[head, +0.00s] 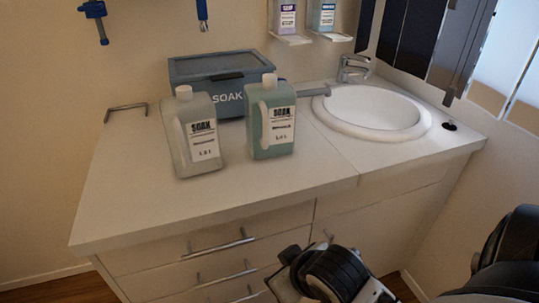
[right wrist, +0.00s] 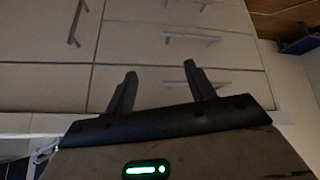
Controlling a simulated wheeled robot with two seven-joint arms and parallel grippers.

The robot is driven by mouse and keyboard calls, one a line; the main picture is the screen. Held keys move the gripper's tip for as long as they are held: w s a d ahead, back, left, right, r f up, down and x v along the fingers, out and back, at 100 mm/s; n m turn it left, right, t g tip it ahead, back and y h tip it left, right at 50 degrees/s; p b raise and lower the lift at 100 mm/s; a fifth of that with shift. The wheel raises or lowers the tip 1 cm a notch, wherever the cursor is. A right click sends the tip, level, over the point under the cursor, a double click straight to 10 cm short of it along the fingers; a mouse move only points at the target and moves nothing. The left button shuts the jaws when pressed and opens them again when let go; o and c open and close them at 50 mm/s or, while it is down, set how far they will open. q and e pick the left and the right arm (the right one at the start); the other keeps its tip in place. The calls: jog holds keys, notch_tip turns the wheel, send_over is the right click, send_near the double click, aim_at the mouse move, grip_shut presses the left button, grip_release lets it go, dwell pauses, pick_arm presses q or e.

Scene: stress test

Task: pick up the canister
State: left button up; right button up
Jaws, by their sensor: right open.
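Two canisters with white caps and SOAK labels stand upright on the counter in the head view. The left canister (head: 183,143) is pale grey-white. The right canister (head: 262,139) is green and stands close beside it. The task does not say which one is meant. My right gripper (right wrist: 160,80) is open and empty in the right wrist view. It faces the drawer fronts, and no canister shows between its fingers. My left gripper is not in view.
A dark box marked SOAK (head: 220,68) stands right behind the canisters. A round sink (head: 420,133) with a tap (head: 353,69) is at the right. The counter (head: 130,200) is clear in front and at left. Drawer handles (head: 220,244) stick out below its front edge.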

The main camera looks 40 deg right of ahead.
jog(key=w+d+r+m+t+h, duration=0.35)
jog(key=w+d+r, duration=0.35)
jog(key=r, duration=0.4)
jog(key=m+t+h, duration=0.1)
jog(key=t+h, duration=0.1)
jog(key=t, duration=0.4)
send_near(271, 84)
jog(key=v, duration=0.4)
jog(key=shift+m, duration=0.25)
jog(key=b+x, duration=0.4)
jog(key=x, duration=0.5)
jog(key=shift+w, duration=0.25)
jog(key=shift+x, duration=0.85)
jog(key=x, duration=0.4)
jog(key=shift+w+d+r, duration=0.1)
jog(key=shift+w+d, duration=0.05)
jog(key=shift+d, duration=0.1)
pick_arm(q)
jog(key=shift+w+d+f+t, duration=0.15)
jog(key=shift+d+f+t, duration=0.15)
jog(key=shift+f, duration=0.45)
pick_arm(e)
jog(key=shift+c, duration=0.3)
grip_shut()
